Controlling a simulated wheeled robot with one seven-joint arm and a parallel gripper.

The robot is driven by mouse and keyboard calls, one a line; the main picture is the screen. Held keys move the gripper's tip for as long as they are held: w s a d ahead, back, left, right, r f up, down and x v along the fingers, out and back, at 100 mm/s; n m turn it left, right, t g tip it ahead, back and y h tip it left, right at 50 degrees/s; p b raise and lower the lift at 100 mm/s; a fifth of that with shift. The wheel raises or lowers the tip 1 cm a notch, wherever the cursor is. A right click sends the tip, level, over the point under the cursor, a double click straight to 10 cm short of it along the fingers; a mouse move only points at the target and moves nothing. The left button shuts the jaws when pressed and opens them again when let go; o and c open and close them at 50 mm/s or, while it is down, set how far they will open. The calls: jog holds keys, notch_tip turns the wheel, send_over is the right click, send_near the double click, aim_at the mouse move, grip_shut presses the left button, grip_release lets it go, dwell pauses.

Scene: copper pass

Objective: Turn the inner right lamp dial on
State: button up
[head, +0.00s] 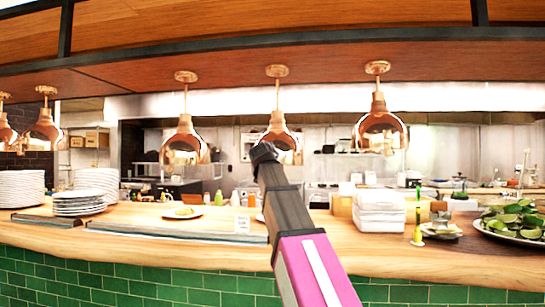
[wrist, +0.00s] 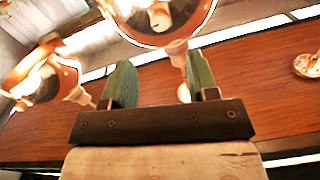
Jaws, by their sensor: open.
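Copper heat lamps hang in a row in the head view: one left of centre (head: 184,143), one at centre (head: 281,134) and one to the right (head: 381,130). No dial can be made out clearly, and I cannot tell which lamp is the inner right one. My gripper (head: 264,152) overlaps the centre lamp's lower part in the head view. In the wrist view my gripper (wrist: 161,82) has its green fingers wide apart. A glowing lamp shade (wrist: 160,14) spans the gap beyond them, its copper stem near the right finger. Contact cannot be told.
More lamps (head: 43,132) hang at the far left. A wooden counter (head: 455,255) runs below, carrying plate stacks (head: 80,203), white boxes (head: 379,213) and a plate of limes (head: 512,222). A wooden overhead panel (head: 215,85) and dark beam (head: 330,36) are above the lamps.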

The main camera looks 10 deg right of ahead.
jog(key=x, duration=0.9)
jog(key=shift+w, duration=0.3)
jog(key=shift+d+f, duration=0.1)
jog(key=c, duration=0.9)
